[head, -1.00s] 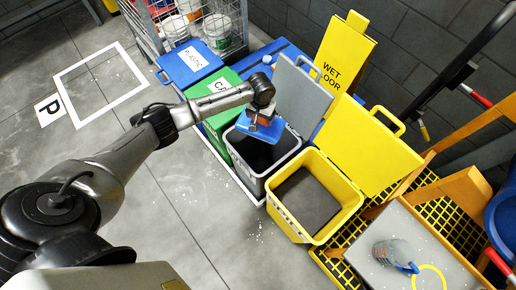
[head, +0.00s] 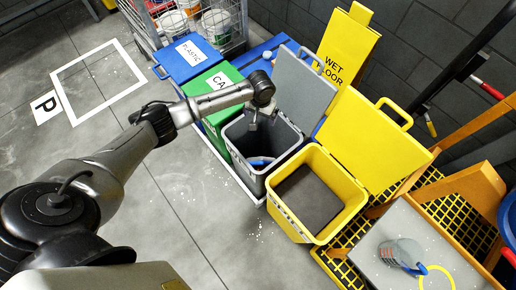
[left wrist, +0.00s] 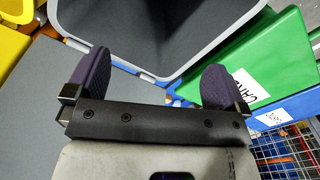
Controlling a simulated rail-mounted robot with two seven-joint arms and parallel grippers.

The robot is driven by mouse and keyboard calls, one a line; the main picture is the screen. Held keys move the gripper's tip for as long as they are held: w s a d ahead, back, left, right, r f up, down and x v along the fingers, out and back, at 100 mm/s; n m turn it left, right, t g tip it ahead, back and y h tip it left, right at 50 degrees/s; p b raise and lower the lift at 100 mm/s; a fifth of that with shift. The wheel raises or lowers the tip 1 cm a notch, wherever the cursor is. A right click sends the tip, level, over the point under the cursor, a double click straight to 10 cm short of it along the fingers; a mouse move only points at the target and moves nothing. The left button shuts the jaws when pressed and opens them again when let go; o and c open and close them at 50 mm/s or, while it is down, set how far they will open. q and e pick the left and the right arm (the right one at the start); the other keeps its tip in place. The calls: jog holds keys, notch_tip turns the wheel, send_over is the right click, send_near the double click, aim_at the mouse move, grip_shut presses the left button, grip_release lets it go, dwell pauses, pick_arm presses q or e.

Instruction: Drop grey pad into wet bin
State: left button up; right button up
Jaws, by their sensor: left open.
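My left gripper (head: 252,122) is open and empty above the open grey bin (head: 287,151). In the left wrist view, my left gripper (left wrist: 155,72) has its two dark finger pads wide apart, with the grey bin's rim (left wrist: 170,76) beyond them. A blue item (head: 260,162) lies low inside the grey bin, partly hidden by the bin wall. I cannot make out a grey face on it. The grey bin's lid (head: 303,85) stands open behind. No label reading "wet" shows on a bin. My right gripper is not in view.
The open yellow bin (head: 352,207) stands to the right, with a flat dark surface inside. Closed green (head: 214,88) and blue (head: 187,57) bins stand left. A yellow wet-floor sign (head: 347,45) is behind.

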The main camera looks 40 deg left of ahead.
pick_arm(q)
notch_tip(320, 180, up, 14)
jog(key=p, duration=0.5)
jog(key=shift+f, duration=0.1)
dwell(0.7)
